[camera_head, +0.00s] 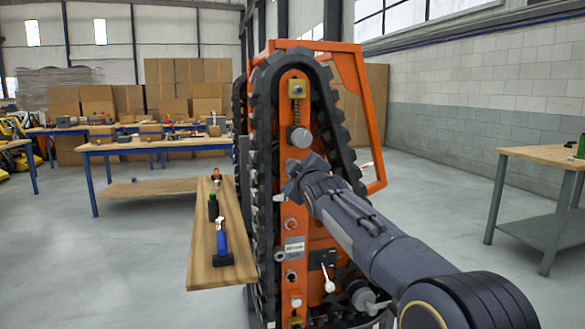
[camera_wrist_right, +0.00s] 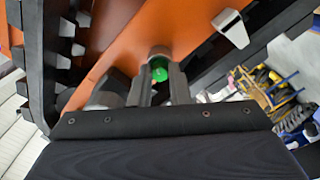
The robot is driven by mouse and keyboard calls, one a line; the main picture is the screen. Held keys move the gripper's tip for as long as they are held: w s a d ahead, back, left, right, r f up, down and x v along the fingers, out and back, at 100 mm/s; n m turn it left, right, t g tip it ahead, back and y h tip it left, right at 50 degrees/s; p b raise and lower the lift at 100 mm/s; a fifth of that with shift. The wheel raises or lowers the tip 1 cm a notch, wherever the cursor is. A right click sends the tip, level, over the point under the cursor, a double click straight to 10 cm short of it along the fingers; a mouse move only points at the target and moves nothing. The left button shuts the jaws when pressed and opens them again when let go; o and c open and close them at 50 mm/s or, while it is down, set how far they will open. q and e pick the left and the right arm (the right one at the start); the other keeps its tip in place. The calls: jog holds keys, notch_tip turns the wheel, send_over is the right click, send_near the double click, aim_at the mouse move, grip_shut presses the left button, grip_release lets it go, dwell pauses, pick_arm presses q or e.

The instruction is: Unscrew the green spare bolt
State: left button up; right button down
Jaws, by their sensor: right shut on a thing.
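The green spare bolt (camera_wrist_right: 160,73) shows in the right wrist view between the two fingers of my right gripper (camera_wrist_right: 158,88), close against the orange carrier side (camera_wrist_right: 125,45). The fingers are shut on it; a grey round part surrounds or stands behind its head, and I cannot tell how far it is screwed in. In the head view my right gripper (camera_head: 297,172) reaches the tracked orange carrier (camera_head: 345,75), just below a grey round knob (camera_head: 301,137). The bolt is hidden there by the gripper. My left gripper is not in view.
A wooden board (camera_head: 203,265) left of the black track (camera_head: 263,110) bears a blue-handled tool (camera_head: 221,243), a small green and black item (camera_head: 212,206) and an orange-topped item (camera_head: 217,176). A workbench (camera_head: 550,154) stands at right. Open floor lies between them.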

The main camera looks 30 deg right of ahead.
jog(key=n, duration=0.9)
jog(key=shift+n, duration=0.3)
jog(key=n, duration=0.9)
jog(key=shift+n+p, duration=0.4)
jog(key=c, duration=1.5)
grip_release()
